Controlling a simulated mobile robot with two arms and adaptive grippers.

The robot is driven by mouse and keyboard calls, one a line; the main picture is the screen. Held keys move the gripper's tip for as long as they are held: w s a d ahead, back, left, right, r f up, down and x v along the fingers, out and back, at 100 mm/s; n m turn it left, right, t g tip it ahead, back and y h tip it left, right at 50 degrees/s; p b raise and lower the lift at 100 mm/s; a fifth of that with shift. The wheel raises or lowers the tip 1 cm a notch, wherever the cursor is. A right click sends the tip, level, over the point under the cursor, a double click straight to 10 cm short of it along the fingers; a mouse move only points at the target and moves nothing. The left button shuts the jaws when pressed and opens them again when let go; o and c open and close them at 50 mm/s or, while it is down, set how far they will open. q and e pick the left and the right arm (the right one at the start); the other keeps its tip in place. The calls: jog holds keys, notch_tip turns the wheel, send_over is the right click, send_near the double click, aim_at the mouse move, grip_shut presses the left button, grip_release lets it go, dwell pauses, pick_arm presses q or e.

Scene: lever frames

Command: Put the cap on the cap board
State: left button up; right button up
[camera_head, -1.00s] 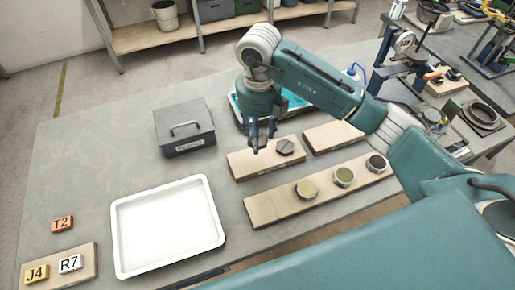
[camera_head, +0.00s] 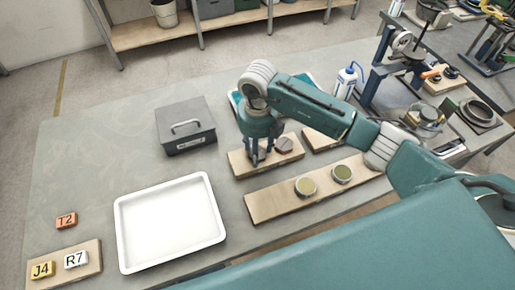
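A dark hexagonal cap (camera_head: 284,145) sits on the right part of a short wooden board (camera_head: 245,172) in the middle of the table. A long wooden board (camera_head: 262,207) in front bears two round caps or tins, an olive-brown one (camera_head: 305,187) and a greenish one (camera_head: 342,173); its right end is hidden by my arm. I cannot tell for sure which board is the cap board. My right gripper (camera_head: 261,156) points down low over the left part of the short board, left of the hexagonal cap. Whether anything is between its fingers is unclear. My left gripper is out of view.
A white tray (camera_head: 122,232) lies at the front left. A grey box (camera_head: 185,124) stands behind it. Labelled blocks T2 (camera_head: 66,220), J4 (camera_head: 42,269) and R7 (camera_head: 76,259) are at far left. Another short board (camera_head: 318,139), a bottle (camera_head: 346,82) and a teal tray (camera_head: 303,77) are near my arm.

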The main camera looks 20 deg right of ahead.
jog(key=shift+o, duration=0.2)
jog(key=shift+r, duration=0.1)
jog(key=shift+r, duration=0.2)
notch_tip(320, 180, up, 12)
jog(key=b, duration=0.3)
jog(key=shift+s+f, duration=0.15)
